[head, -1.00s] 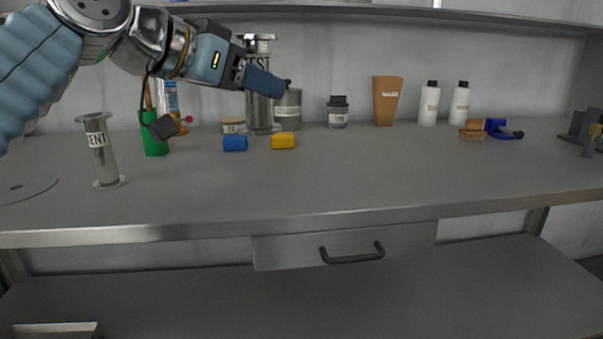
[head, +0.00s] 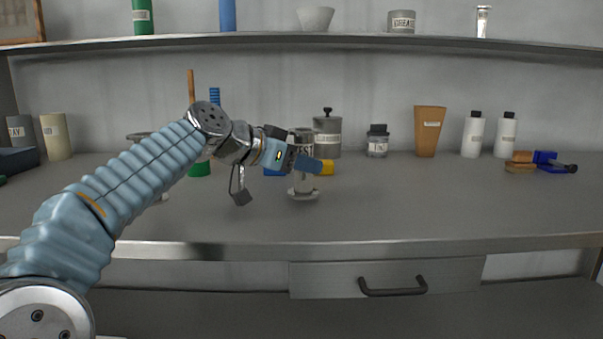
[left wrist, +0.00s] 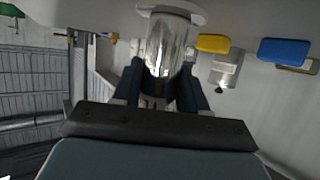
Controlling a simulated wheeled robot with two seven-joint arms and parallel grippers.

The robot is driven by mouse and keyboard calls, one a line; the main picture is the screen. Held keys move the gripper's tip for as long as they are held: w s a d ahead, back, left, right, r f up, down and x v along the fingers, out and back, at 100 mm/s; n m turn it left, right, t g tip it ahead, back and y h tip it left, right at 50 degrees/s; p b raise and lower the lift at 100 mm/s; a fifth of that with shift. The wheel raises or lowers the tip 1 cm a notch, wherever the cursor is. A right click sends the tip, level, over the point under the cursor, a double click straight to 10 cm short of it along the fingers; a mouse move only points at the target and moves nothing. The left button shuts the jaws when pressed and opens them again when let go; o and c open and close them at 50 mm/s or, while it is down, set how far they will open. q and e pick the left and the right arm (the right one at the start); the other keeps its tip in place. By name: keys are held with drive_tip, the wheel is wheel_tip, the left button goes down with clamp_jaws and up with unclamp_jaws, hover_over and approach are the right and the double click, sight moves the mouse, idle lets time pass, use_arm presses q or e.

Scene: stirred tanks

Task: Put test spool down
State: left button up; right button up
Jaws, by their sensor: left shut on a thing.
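The test spool (head: 303,193) is a shiny metal cylinder with flanged ends and a printed label. My left gripper (head: 308,165) is shut around its body, its fingers hiding the middle. The spool looks upright, its lower flange at or just above the grey bench top; I cannot tell whether it touches. In the left wrist view the spool (left wrist: 168,45) sits between the two dark blue fingers (left wrist: 163,88), flange at the far end. A second flanged piece (head: 138,135) is mostly hidden behind my left arm. My right gripper is not in view.
A blue block (head: 273,172) and a yellow block (head: 327,168) lie close behind the spool. A grey canister (head: 328,137), a dark-lidded jar (head: 377,142) and an orange-brown beaker (head: 428,132) stand farther back.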

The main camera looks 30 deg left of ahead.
use_arm(q)
drive_tip(key=shift+s+f, duration=0.1)
drive_tip(key=shift+f, duration=0.5)
drive_tip(key=shift+f, duration=0.1)
drive_tip(key=shift+f, duration=0.15)
drive_tip(key=o, duration=1.2)
drive_tip(key=shift+r, duration=0.25)
drive_tip(key=v, duration=1.2)
drive_tip(key=shift+f, duration=0.1)
